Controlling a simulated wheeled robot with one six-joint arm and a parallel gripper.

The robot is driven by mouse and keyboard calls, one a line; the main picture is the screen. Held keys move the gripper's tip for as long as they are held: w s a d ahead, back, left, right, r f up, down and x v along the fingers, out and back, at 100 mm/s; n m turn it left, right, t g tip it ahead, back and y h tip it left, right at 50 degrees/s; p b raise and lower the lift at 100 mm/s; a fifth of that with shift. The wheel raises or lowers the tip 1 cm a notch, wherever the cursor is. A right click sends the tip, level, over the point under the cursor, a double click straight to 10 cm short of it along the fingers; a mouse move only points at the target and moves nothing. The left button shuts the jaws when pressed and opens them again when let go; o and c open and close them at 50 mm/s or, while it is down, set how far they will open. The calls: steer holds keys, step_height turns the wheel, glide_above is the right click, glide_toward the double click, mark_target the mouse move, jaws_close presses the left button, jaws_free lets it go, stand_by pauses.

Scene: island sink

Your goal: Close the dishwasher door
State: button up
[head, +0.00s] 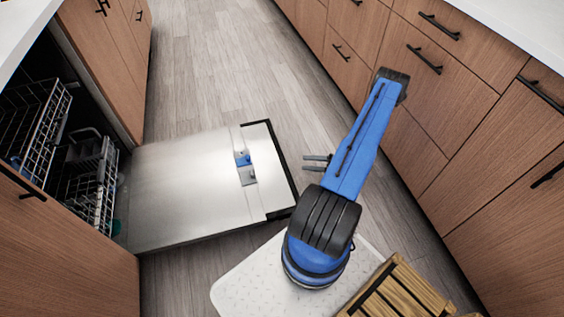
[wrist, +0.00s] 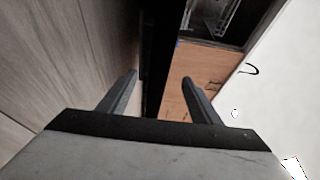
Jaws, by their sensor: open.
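The dishwasher door (head: 185,190) is folded down, its steel inner face up, reaching from the left cabinets across the aisle. A blue and grey detergent dispenser (head: 245,168) sits on it, and a black trim runs along its free edge. My gripper (head: 318,162) is just right of that free edge, with its two dark fingers pointing left at the door. In the wrist view my gripper (wrist: 160,77) is open, with nothing seen held between the fingers. A dark band lies between them, probably the door's edge. I cannot tell whether the fingers touch it.
Inside the dishwasher, wire racks (head: 92,185) show at left. Wooden cabinets with black handles (head: 425,58) line the right side, close to my arm. The wood floor (head: 205,60) is clear beyond the door.

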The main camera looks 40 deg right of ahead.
mark_target(282, 161)
steer(key=x, duration=1.3)
steer(key=shift+w+a, duration=0.15)
steer(key=shift+w, duration=0.05)
steer(key=shift+c, duration=0.4)
